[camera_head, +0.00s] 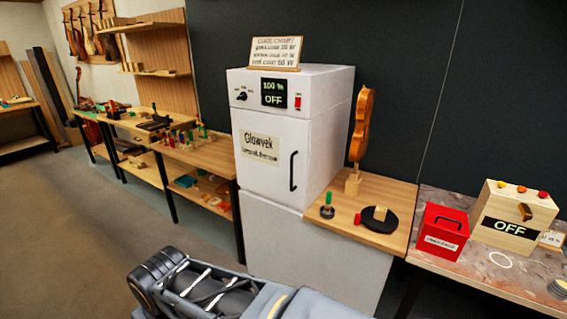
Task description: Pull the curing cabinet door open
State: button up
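The curing cabinet (330,120) is a white box on a pale base, near the middle of the head view. Its door (262,180) faces front, carries a cream "Glowyek" label, and looks shut. A black vertical bar handle (293,171) is on the door's right side. The panel above the door has a black knob, a display reading "100 %" and "OFF", and a red switch. My gripper (165,275) appears to be the dark end of my arm at the bottom, in front of the cabinet and well apart from the handle. Its fingers cannot be made out clearly.
A wooden side shelf (395,190) right of the cabinet holds a violin (362,125) on a stand and small items. Further right are a red box (440,231) and a wooden box (513,215) reading "OFF". Workbenches stand left. Floor (60,240) is clear at left.

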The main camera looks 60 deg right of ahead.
aim_at(271, 151)
jog(key=z, duration=0.7)
jog(key=i, duration=0.85)
jog(key=z, duration=0.85)
